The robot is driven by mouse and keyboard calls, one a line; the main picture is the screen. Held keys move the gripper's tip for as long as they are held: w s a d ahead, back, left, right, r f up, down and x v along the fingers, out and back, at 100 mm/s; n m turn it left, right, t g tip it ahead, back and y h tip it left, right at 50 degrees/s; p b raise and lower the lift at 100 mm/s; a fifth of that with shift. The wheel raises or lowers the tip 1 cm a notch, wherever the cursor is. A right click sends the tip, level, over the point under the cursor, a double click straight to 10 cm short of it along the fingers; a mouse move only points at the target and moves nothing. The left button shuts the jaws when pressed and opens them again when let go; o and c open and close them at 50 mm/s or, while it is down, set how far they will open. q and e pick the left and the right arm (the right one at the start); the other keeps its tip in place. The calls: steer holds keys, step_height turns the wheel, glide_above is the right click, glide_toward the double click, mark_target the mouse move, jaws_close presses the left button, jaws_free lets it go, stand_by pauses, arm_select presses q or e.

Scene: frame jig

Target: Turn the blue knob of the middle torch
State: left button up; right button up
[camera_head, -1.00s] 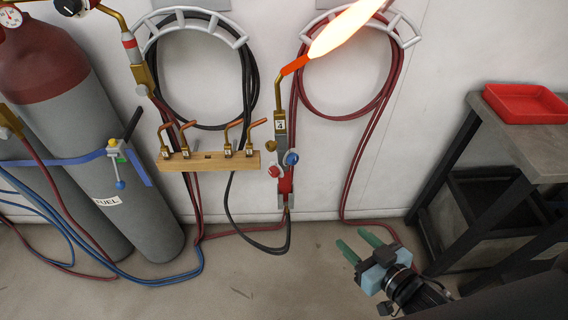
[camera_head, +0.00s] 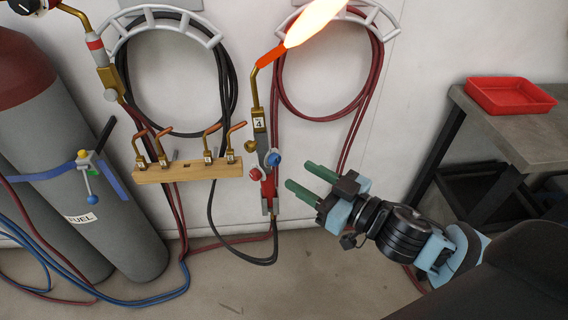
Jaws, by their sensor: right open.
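The lit torch (camera_head: 259,125) hangs upright on the wall, with a large orange-white flame (camera_head: 312,22) pointing up and right from its tip. Its blue knob (camera_head: 273,159) is on the right side of the torch body, and a red knob (camera_head: 256,174) is on the left. My right gripper (camera_head: 304,179), with green fingers, is open and empty. Its fingertips point left, a little right of and below the blue knob, and appear apart from it. My left gripper is not in view.
A wooden rack (camera_head: 188,173) holds several brass tips left of the torch. Grey gas cylinders (camera_head: 90,190) stand at the left. Hoses hang on wall hooks and trail over the floor. A workbench (camera_head: 530,130) with a red tray (camera_head: 510,96) is at the right.

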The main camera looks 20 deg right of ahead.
mark_target(278, 160)
steer(key=x, duration=0.4)
steer(key=shift+w+a+r+p, duration=0.1)
steer(key=shift+w+p, duration=0.05)
steer(key=shift+p, duration=0.15)
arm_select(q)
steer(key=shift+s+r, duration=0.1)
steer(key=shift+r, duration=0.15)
arm_select(e)
steer(key=shift+x, duration=0.8)
steer(key=shift+c, duration=0.4)
